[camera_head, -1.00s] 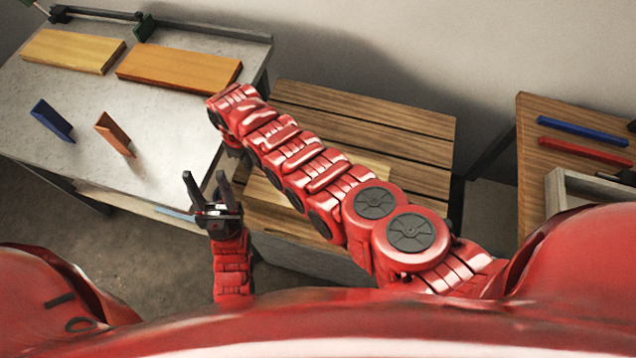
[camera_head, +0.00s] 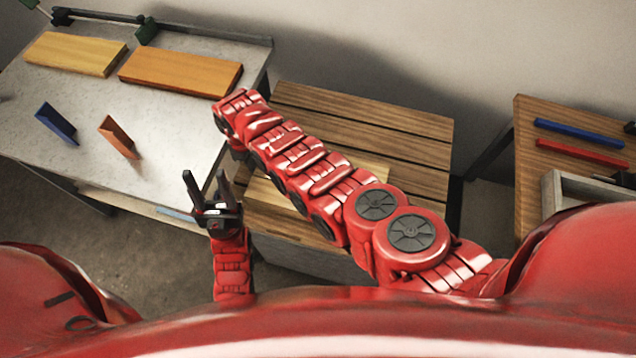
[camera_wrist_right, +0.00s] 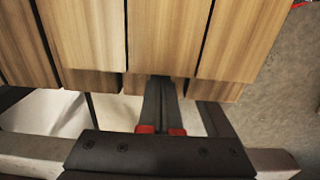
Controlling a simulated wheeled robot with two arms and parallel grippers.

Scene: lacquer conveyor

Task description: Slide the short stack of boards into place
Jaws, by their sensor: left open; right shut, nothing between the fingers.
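A low stack of brown wooden boards (camera_head: 370,128) with dark gaps between them stands mid-scene, partly behind my right arm. A paler board (camera_head: 378,172) shows at its near side. In the right wrist view the board ends (camera_wrist_right: 175,45) fill the top, with uneven lower ends. My right gripper (camera_wrist_right: 160,82) is shut and empty, its fingertips at the lower edge of the boards; I cannot tell whether they touch. In the head view the right arm hides that gripper. My left gripper (camera_head: 207,190) is open and empty, pointing up, left of the stack.
A grey worktable (camera_head: 170,110) at left holds a yellow board (camera_head: 75,54), an orange board (camera_head: 180,70), and upright blue (camera_head: 56,123) and orange (camera_head: 119,137) pieces. At right, a wooden table (camera_head: 535,185) carries blue (camera_head: 580,132) and red (camera_head: 582,154) bars.

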